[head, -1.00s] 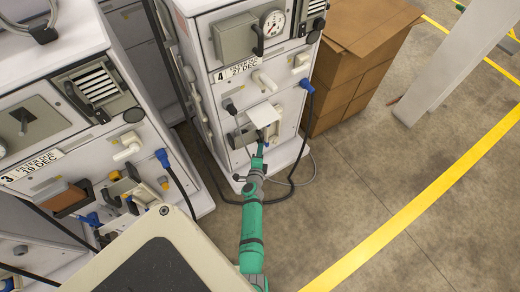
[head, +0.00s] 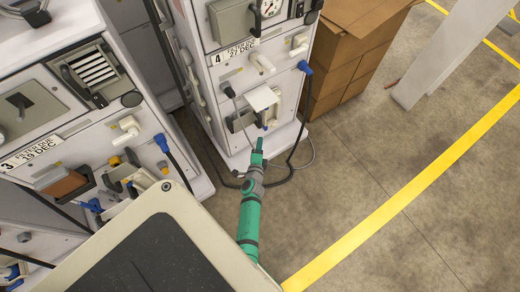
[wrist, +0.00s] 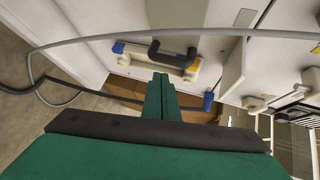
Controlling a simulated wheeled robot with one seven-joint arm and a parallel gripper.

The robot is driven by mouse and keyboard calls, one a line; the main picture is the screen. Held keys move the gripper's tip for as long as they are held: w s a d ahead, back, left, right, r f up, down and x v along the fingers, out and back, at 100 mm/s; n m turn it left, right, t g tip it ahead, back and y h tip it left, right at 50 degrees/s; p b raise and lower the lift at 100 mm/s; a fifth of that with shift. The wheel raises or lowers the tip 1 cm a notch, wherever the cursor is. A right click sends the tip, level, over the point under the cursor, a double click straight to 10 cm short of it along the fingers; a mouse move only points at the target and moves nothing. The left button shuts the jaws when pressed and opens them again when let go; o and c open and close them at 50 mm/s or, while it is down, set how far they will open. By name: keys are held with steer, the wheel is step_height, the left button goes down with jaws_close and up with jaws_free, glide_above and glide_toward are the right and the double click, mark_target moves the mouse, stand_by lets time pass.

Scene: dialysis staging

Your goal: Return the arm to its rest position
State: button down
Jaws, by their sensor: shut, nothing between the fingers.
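My gripper (head: 259,146) is at the end of my green arm, low in front of the machine labelled 4 (head: 245,70). In the wrist view my gripper (wrist: 160,80) is shut, with its fingers together and nothing between them. The fingertips point toward the machine's lower front, near a small open white flap (head: 262,98) and its holder. The wrist view also shows a black handle (wrist: 172,55) on a pale panel beyond the fingertips. I cannot tell from the views how far the fingertips are from that panel.
The machine labelled 3 (head: 60,130) stands at the left, with blue connectors and a brown block on its front. A grey cable (wrist: 150,36) crosses in front of my gripper. Cardboard boxes (head: 345,50) stand behind. Open floor (head: 400,150) with a yellow line lies to the right.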

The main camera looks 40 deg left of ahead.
steer(key=s+d+r+n+t+h, duration=0.15)
steer(key=s+d+r, duration=0.3)
steer(key=d, duration=0.45)
steer(key=s+d+r+n+h, duration=0.1)
steer(key=s+d+r+h, duration=0.1)
steer(key=s+d+r, duration=0.5)
steer(key=s+d+r+n+t+h, duration=0.15)
steer(key=s+d, duration=0.35)
steer(key=d, duration=0.7)
steer(key=s+d+r+n+h, duration=0.1)
steer(key=s+d+r+n, duration=0.1)
steer(key=r, duration=0.3)
steer(key=s+d+r+n+h, duration=0.1)
steer(key=s+d+r+n, duration=0.1)
steer(key=s+d+r, duration=0.2)
steer(key=s+d+r+n+t+h, duration=0.1)
steer(key=s+d+r+n+h, duration=0.1)
steer(key=r, duration=0.6)
steer(key=s+d, duration=0.1)
steer(key=d, duration=0.1)
steer(key=shift+s+d+r, duration=0.15)
steer(key=shift+d+r, duration=0.05)
steer(key=shift+d, duration=0.1)
